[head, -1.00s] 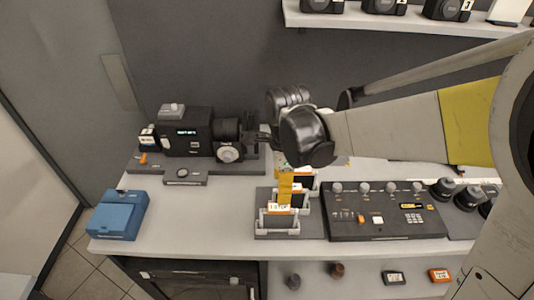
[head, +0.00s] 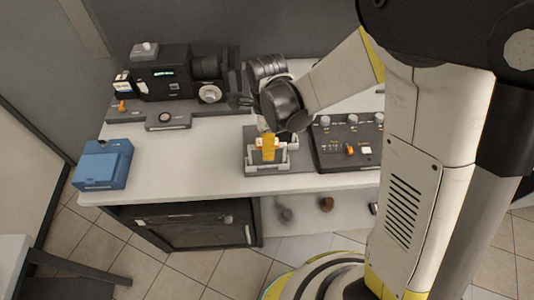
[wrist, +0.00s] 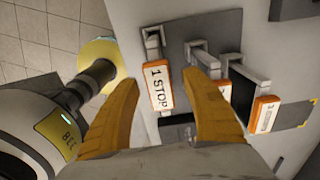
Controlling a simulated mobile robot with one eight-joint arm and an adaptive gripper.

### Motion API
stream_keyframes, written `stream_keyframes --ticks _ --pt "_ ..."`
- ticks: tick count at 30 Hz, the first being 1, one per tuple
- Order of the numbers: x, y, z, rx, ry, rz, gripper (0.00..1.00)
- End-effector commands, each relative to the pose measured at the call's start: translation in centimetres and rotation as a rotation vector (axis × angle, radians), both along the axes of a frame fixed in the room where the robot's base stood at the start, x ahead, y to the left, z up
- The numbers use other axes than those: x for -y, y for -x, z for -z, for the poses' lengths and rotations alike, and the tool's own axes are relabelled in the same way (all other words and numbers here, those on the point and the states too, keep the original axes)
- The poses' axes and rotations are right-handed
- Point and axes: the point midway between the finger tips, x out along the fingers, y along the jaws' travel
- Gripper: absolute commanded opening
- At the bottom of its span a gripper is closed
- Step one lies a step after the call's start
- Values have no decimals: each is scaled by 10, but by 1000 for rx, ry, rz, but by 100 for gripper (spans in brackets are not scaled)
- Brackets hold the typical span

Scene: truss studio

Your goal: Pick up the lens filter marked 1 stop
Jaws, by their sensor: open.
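The lens filter marked 1 STOP (wrist: 158,88) has an orange-edged white label and stands in the end holder of a grey rack (wrist: 178,50). My gripper (wrist: 160,80) is open, with one yellow finger on each side of this filter in the wrist view. I cannot tell whether either finger touches it. In the head view my gripper (head: 268,155) is over the front of the rack (head: 250,168) and hides most of the filter.
Two more orange-labelled filters (wrist: 222,87) (wrist: 264,115) stand in the rack beside my right-hand finger. A control panel (head: 335,155) adjoins the rack on the right. A camera device (head: 165,75) and a blue box (head: 103,164) are to the left, with clear worktop between.

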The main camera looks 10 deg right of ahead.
Motion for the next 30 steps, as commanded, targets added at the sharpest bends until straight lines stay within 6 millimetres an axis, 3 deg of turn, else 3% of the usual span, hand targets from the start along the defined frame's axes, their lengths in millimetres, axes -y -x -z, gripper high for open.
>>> stream_keyframes --ticks 5,10,23,26,30 --pt "0 0 -1 0 0 0 53" --pt "0 0 -1 0 0 0 0" --pt "0 0 -3 0 0 0 0" --pt "0 0 -14 0 0 0 0" --pt "0 0 -44 0 0 0 0"
